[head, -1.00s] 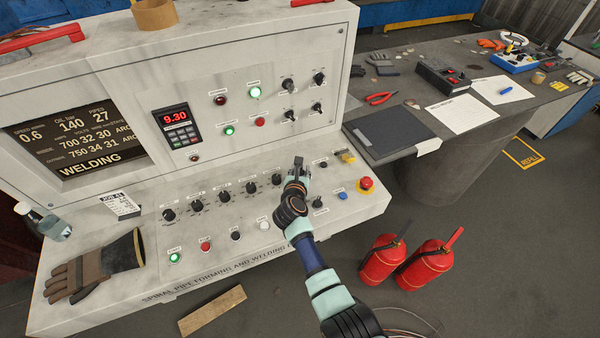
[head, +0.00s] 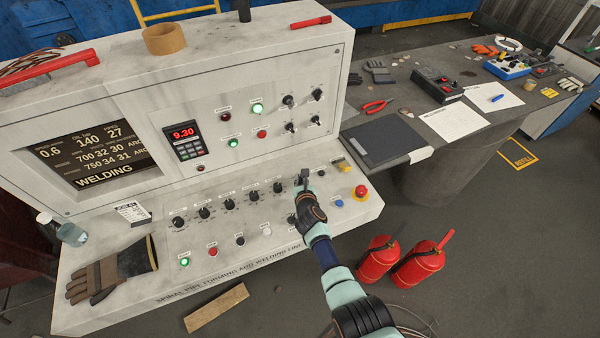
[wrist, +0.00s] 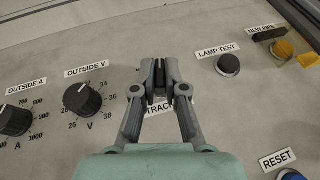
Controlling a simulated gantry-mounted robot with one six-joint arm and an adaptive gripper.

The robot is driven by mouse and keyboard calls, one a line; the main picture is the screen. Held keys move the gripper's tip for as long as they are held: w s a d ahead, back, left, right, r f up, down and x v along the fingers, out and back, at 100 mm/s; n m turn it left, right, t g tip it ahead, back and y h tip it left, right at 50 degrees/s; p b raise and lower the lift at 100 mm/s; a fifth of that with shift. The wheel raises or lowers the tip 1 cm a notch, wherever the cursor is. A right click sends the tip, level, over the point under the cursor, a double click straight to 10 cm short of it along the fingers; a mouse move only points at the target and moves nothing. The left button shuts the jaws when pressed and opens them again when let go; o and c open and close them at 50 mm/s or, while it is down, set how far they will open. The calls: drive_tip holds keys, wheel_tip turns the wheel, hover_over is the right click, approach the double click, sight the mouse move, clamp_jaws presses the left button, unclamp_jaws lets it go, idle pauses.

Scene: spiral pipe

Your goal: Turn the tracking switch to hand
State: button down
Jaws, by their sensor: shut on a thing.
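My gripper (head: 304,176) is at the right end of the upper knob row on the sloping control desk. In the wrist view my gripper (wrist: 160,68) has its fingers close together around a dark switch (wrist: 160,87).
The OUTSIDE V knob (wrist: 83,99) is left of the gripper, the LAMP TEST button (wrist: 228,65) right. A blue RESET button (wrist: 291,174) is lower right. A red emergency button (head: 360,191) stands at the desk's right edge. Fire extinguishers (head: 377,260) stand on the floor.

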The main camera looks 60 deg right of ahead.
drive_tip(key=c, duration=1.2)
unclamp_jaws()
drive_tip(key=shift+s+a+r, duration=0.1)
drive_tip(key=shift+s+a, duration=0.05)
drive_tip(key=v, duration=1.1)
drive_tip(key=shift+s+a+r, duration=0.1)
drive_tip(key=shift+s+a, duration=0.15)
drive_tip(key=shift+a, duration=0.05)
